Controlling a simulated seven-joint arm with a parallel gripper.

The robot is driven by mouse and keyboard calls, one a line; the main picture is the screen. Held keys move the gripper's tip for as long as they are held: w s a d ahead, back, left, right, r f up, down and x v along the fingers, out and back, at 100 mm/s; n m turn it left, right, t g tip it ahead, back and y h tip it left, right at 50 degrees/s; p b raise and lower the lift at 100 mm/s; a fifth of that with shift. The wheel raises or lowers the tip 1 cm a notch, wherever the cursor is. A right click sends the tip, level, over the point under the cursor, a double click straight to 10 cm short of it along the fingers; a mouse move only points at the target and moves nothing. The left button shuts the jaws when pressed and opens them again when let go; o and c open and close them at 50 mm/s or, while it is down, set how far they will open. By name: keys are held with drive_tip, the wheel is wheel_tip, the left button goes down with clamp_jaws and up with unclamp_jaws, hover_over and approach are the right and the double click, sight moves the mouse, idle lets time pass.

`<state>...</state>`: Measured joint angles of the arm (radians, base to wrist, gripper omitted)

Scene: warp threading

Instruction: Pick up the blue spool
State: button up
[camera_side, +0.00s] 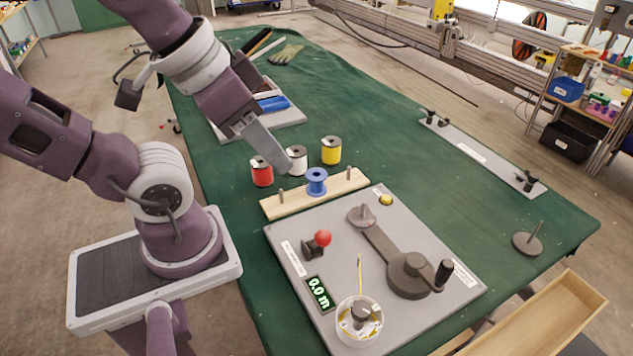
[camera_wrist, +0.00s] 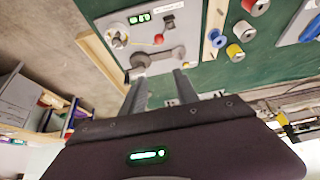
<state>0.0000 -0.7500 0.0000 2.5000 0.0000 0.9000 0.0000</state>
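The blue spool (camera_side: 316,183) stands upright on a pale wooden strip (camera_side: 290,203), between two upright pegs. In the wrist view, the blue spool (camera_wrist: 217,39) is at the upper right, to the right of my fingers. My gripper (camera_side: 278,163) is above the table, up and left of the blue spool in the side view, near the red and white spools. In the wrist view, the two fingers of my gripper (camera_wrist: 160,76) stand apart with nothing between them, so it is open and empty.
A red spool (camera_side: 261,172), a white spool (camera_side: 297,160) and a yellow spool (camera_side: 331,151) stand just behind the strip. A grey board (camera_side: 330,235) with a crank, a red-knobbed lever and a display lies in front.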

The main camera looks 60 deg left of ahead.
drive_tip(key=o, duration=0.8)
drive_tip(key=n+g, duration=0.6)
drive_tip(key=n, duration=1.2)
hover_over(316, 175)
drive_tip(key=d, duration=0.1)
drive_tip(key=f, duration=2.2)
drive_tip(key=shift+s+d+f, duration=0.15)
drive_tip(key=shift+s+f, duration=0.05)
drive_tip(key=shift+s, duration=0.2)
drive_tip(key=f, duration=0.7)
drive_tip(key=shift+w+a, duration=0.2)
